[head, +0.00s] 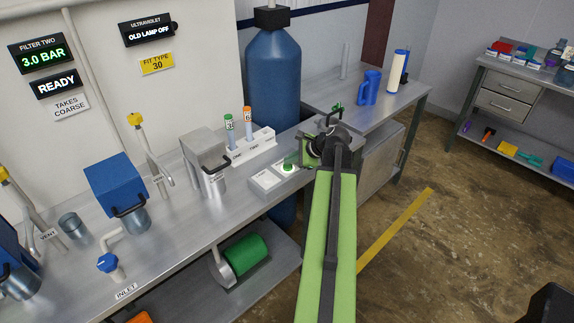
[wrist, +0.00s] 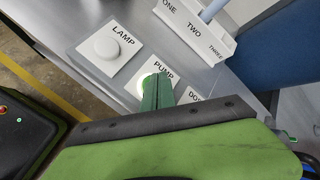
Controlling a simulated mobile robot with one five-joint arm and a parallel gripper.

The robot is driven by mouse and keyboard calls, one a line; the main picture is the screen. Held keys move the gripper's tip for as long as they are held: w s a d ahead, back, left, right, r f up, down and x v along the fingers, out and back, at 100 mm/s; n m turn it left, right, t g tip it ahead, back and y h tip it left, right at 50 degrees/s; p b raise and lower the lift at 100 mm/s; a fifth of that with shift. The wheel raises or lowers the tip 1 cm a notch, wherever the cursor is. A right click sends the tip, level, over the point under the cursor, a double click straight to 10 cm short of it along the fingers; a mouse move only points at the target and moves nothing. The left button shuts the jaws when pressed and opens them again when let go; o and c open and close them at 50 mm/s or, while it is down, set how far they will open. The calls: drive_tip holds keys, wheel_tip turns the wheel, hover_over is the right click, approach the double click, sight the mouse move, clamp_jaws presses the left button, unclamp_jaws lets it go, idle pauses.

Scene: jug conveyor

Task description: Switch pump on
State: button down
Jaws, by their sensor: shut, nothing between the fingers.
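The pump button (wrist: 148,76) sits on a small white plate marked PUMP in the wrist view. It is round and pale, with a bright greenish glow. In the head view the pump button (head: 288,168) shows green on its plate at the bench's right end. My gripper (wrist: 157,80) has its green fingers shut and empty. Their tips are over the button and hide part of it; I cannot tell whether they touch it. In the head view my arm hides much of the gripper.
The LAMP plate (wrist: 109,45) with an unlit white button lies beside the pump plate. A partly hidden plate (wrist: 192,96) marked "DOS" lies on the other side. A white ONE-TWO-THREE rack (head: 250,147) stands behind, and a large blue tank (head: 272,80) behind the bench.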

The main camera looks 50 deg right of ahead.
sight(290, 167)
wheel_tip(290, 167, up, 6)
drive_tip(key=p, duration=0.6)
drive_tip(key=shift+r, duration=0.1)
drive_tip(key=shift+f, duration=0.2)
